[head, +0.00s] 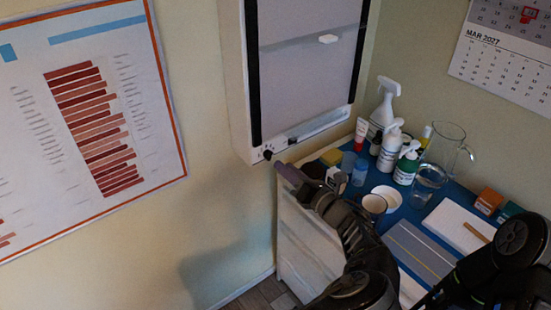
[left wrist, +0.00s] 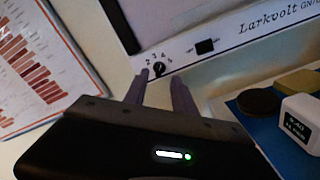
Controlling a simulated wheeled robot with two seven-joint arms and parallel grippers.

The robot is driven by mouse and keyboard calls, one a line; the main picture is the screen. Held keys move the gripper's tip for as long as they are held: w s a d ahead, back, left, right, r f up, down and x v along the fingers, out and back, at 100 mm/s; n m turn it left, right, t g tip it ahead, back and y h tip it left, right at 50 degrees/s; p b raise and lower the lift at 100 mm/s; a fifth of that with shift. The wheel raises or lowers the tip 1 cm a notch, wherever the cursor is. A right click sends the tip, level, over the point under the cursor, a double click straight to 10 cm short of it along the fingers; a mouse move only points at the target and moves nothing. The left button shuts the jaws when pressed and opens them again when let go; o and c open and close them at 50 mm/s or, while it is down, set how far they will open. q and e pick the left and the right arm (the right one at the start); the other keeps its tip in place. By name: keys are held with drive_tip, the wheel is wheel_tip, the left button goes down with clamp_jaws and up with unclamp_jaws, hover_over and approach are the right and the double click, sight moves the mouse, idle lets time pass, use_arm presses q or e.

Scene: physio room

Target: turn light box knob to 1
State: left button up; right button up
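The light box (head: 305,65) hangs on the wall, with its black knob (head: 268,154) at the lower left of its bottom panel. In the left wrist view the knob (left wrist: 159,69) has small printed numbers around it; 2 to 5 seem readable, while 1 is not clear. I cannot tell where the knob points. My left gripper (head: 281,168) is just below and to the right of the knob in the head view. In the left wrist view its two fingers (left wrist: 160,78) are apart, with the knob seen beyond the gap between their tips. My right gripper is not in view.
A black switch (left wrist: 205,47) sits right of the knob. Below the light box, a blue-topped cabinet (head: 405,212) holds several bottles, a glass jug (head: 436,160), cups and a small white timer (left wrist: 300,122). A chart (head: 90,120) hangs left; the wall between is bare.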

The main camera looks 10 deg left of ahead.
sight(272, 156)
use_arm(q)
drive_tip(key=p+x, duration=0.1)
drive_tip(key=x, duration=0.4)
drive_tip(key=shift+w+a, duration=0.15)
drive_tip(key=shift+a, duration=0.05)
clamp_jaws()
idle(0.4)
